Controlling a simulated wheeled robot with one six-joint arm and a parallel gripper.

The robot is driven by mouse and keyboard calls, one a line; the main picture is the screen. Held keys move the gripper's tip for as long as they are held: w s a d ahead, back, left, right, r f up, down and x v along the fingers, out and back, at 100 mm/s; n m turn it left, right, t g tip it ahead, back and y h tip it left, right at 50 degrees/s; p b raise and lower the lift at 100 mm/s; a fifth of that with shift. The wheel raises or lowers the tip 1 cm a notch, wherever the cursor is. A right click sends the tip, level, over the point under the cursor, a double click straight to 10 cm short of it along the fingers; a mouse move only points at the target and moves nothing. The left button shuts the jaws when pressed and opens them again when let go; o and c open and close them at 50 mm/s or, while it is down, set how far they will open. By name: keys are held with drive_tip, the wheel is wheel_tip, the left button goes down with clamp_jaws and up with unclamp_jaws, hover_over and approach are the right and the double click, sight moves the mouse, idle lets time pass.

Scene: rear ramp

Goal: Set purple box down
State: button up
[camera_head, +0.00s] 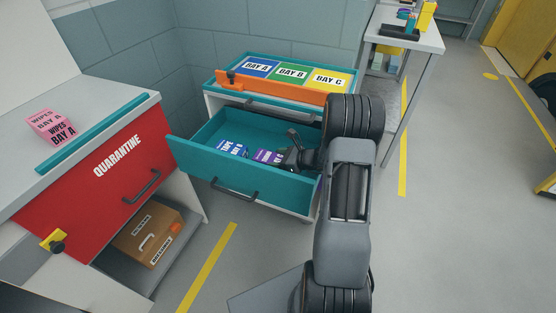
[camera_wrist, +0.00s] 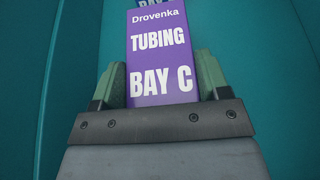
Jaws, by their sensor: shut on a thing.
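The purple box (camera_head: 268,157) is inside the open teal drawer (camera_head: 238,184), low in it, with my gripper (camera_head: 290,155) at its right end. In the wrist view the purple box (camera_wrist: 160,55) reads "Drovenka TUBING BAY C" and sits between the two green fingers of my gripper (camera_wrist: 160,85), which are shut on it. A blue box (camera_head: 232,148) lies to its left in the drawer. Its edge also shows beyond the purple box in the wrist view (camera_wrist: 155,3). I cannot tell whether the purple box touches the drawer floor.
Above the drawer is a top with blue, green and yellow areas marked BAY A (camera_head: 257,67), BAY B (camera_head: 292,73) and BAY C (camera_head: 328,80), behind an orange bar (camera_head: 270,88). A red QUARANTINE drawer (camera_head: 105,170) stands left, with a pink box (camera_head: 55,126) on the counter above.

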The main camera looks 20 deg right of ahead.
drive_tip(key=o, duration=1)
drive_tip(key=shift+r, duration=0.3)
drive_tip(key=p+v, duration=0.2)
drive_tip(key=v, duration=1)
drive_tip(key=shift+r+p, duration=0.3)
drive_tip(key=shift+r, duration=0.05)
